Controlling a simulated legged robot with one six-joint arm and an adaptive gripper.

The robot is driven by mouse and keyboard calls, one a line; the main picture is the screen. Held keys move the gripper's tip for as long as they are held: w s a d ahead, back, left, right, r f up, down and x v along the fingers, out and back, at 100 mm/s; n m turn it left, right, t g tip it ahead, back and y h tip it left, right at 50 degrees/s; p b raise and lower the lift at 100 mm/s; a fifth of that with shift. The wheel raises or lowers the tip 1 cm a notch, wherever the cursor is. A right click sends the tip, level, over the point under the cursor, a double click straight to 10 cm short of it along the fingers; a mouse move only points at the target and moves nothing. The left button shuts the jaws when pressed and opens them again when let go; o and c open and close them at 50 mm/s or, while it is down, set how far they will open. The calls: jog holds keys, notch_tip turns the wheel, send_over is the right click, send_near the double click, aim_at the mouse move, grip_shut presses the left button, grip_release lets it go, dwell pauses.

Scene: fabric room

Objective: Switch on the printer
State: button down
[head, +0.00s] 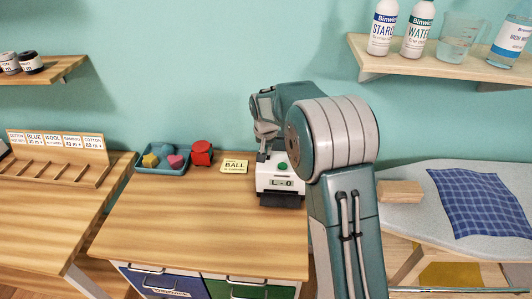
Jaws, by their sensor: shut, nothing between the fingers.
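The small white device (266,183), which looks like the printer, stands on the wooden cabinet top. A round green button (282,167) is on its top, and a small display on its front reads something like "L-0". A dark tray or slot (281,200) sticks out at its front. My gripper (262,155) is just above the device's back left part, pointing down, shut and empty. It is left of the green button. I cannot tell whether its tips touch the device. My arm hides the device's right side.
Left of the device lie a yellow "BALL" card (234,166), a red object (202,153) and a blue tray (160,170) with small coloured pieces. The front of the cabinet top (200,230) is clear. A shelf (430,62) with bottles hangs upper right, above an ironing board (410,215).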

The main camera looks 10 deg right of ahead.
jog(key=shift+w+r, duration=0.1)
jog(key=shift+w, duration=0.05)
jog(key=shift+r, duration=0.1)
jog(key=shift+d+r, duration=0.1)
jog(key=shift+r, duration=0.25)
jog(key=s+v, duration=0.2)
jog(key=v, duration=1)
jog(key=shift+a, duration=0.4)
jog(key=shift+a, duration=0.15)
